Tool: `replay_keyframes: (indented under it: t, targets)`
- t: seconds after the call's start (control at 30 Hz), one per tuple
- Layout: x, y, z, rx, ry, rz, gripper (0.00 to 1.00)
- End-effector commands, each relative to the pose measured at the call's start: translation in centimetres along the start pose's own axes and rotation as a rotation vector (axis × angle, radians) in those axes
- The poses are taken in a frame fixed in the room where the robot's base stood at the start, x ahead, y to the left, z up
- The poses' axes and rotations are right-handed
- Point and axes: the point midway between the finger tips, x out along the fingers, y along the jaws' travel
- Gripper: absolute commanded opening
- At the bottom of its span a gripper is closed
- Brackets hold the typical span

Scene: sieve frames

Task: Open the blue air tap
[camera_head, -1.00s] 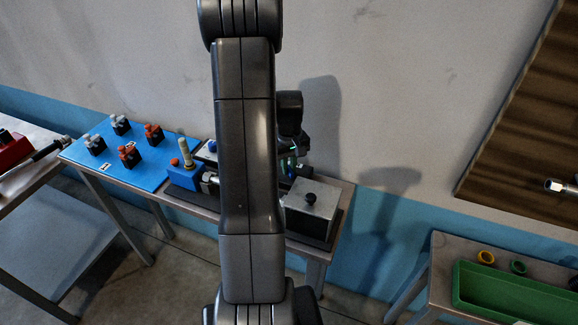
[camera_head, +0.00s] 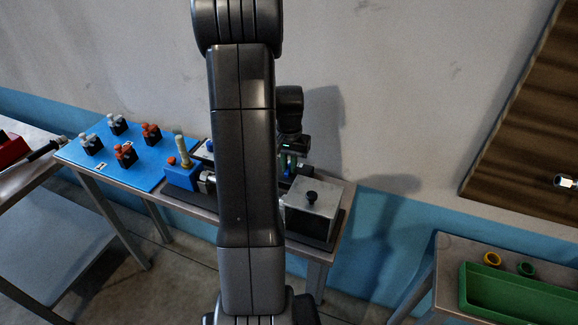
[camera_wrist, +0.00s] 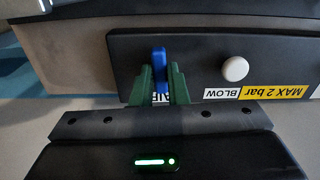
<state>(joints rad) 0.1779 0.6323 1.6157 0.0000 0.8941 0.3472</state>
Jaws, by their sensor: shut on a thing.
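The blue air tap (camera_wrist: 159,62) shows in the wrist view as a small upright lever on a dark panel (camera_wrist: 202,51). My gripper (camera_wrist: 160,80) has green fingers, one on each side of the lever, and is shut on it. An upside-down label, partly hidden by the fingers, lies just below the lever. In the head view my gripper (camera_head: 289,163) is at the bench behind my arm, and the tap cannot be made out there.
A white button (camera_wrist: 235,69) sits right of the tap, by BLOW and MAX 2 bar labels. In the head view, a metal box (camera_head: 313,208) with a black knob stands close to my gripper. A blue board (camera_head: 137,176) with several small clamps lies to the left.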

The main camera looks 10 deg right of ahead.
Motion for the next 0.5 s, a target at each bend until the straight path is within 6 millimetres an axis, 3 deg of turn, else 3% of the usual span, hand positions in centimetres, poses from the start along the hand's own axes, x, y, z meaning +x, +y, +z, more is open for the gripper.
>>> replay_keyframes:
  t: [0.5]
  targets:
    - [-0.07, -0.01, -0.05, 0.086, 0.002, -0.001, 0.0]
